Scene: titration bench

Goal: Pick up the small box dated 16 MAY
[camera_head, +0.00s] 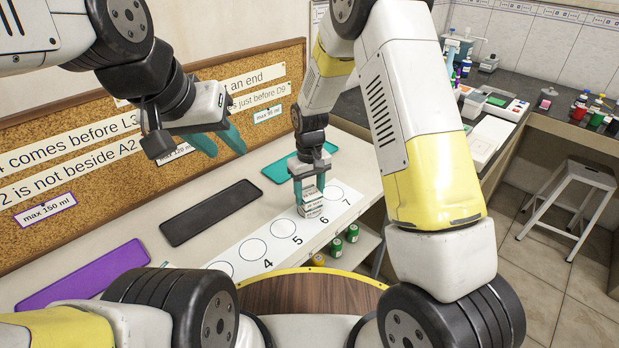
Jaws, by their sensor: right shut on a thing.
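The labels are too small to read, so I cannot tell which box is dated 16 MAY. My left gripper (222,146) is open and empty, raised in front of the cork board, away from the boxes.
On the table lie a black mat (210,212), a purple mat (85,277) and a teal mat (275,172). The cork board (50,150) with text strips stands behind. Green-capped small jars (352,233) sit on a lower shelf. A stool (583,180) stands at right.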

